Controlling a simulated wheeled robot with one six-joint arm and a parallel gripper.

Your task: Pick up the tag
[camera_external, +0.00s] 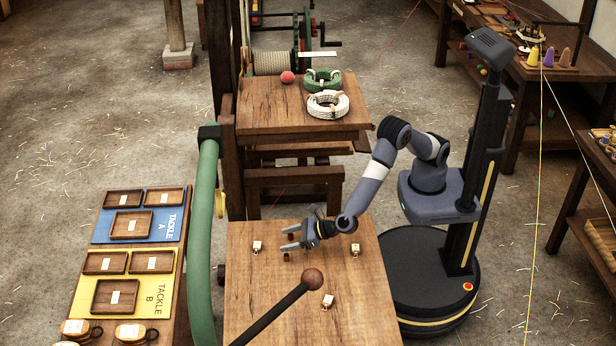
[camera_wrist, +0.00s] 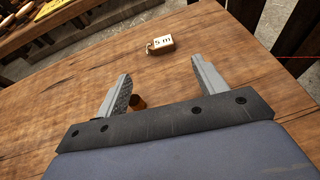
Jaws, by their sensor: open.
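Several small pale tags lie on the wooden table (camera_external: 240,320): one at the left (camera_external: 257,247), one at the right (camera_external: 355,249) and one nearer the front (camera_external: 328,300). My gripper (camera_external: 288,238) is open above the table and points left, with the left tag a short way beyond its fingertips. In the wrist view a tag marked "5 m" (camera_wrist: 161,45) lies ahead of my open gripper (camera_wrist: 160,68), apart from both fingers. A small brown peg-like piece (camera_wrist: 138,102) shows between the fingers, close to the left one.
A dark rod with a round brown knob (camera_external: 313,279) slants over the table's front. A green curved post (camera_external: 205,190) stands at the table's left, beside the tackle board (camera_external: 187,250) of trays. Rope coils (camera_external: 328,104) and a red ball (camera_external: 287,77) lie on the bench behind.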

